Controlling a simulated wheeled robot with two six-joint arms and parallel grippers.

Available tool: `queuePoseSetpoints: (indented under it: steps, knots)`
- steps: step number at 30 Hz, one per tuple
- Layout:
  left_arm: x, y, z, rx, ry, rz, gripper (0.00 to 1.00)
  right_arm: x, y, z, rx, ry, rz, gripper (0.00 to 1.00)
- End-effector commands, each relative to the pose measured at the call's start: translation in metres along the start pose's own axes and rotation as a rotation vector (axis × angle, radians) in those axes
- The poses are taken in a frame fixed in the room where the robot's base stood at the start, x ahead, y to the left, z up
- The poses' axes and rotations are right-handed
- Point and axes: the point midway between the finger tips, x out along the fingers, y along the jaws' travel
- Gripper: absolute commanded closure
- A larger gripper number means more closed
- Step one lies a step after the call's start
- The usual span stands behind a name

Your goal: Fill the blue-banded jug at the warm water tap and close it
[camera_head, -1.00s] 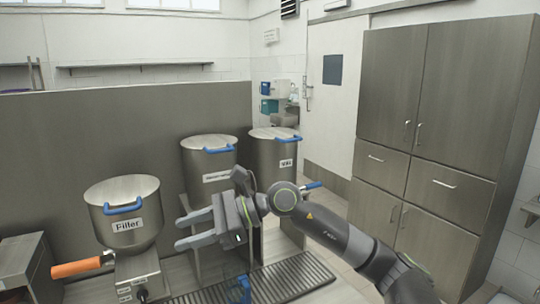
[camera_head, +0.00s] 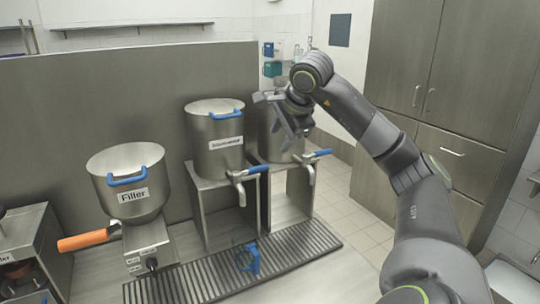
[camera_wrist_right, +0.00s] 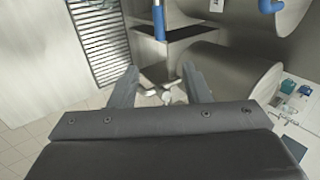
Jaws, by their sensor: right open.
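The clear jug with blue band and handle (camera_head: 247,258) stands on the drip grate (camera_head: 200,283), below the tap (camera_head: 240,184) of the middle steel pot (camera_head: 216,150). This tap has a blue lever (camera_head: 258,169) pointing right. The middle pot's label is too blurred to read. My right gripper (camera_head: 275,118) is open and empty, raised in front of the right-hand pot (camera_head: 268,140), well above the jug and apart from it. In the right wrist view its two fingers (camera_wrist_right: 160,78) are spread with nothing between them. My left gripper is not in view.
The right-hand pot has its own tap (camera_head: 309,170) with a blue lever. A pot labelled Filler (camera_head: 130,185), with an orange handle (camera_head: 83,240), stands at the left. A steel cabinet (camera_head: 440,90) stands at the right. The counter in front of the grate is clear.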

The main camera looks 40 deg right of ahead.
Motion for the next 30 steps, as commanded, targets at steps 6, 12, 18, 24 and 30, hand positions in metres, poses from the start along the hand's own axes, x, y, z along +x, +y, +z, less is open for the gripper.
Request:
queuePoseSetpoints:
  steps: [6, 12, 18, 24, 30]
  knots:
    - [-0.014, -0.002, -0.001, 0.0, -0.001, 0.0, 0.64, 0.044, 0.0, 0.001, 0.002, -0.004, 0.006, 0.57]
    - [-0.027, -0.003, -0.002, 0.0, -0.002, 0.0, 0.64, 0.083, -0.001, 0.001, 0.003, -0.005, 0.005, 0.57]
    - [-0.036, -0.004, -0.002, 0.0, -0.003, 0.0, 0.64, 0.114, -0.001, 0.001, 0.004, -0.005, 0.003, 0.57]
    - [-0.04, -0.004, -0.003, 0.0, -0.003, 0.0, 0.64, 0.13, 0.0, 0.001, 0.002, -0.003, 0.001, 0.57]
    - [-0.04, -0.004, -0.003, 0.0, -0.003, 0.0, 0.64, 0.133, 0.0, 0.001, 0.0, -0.001, 0.0, 0.57]
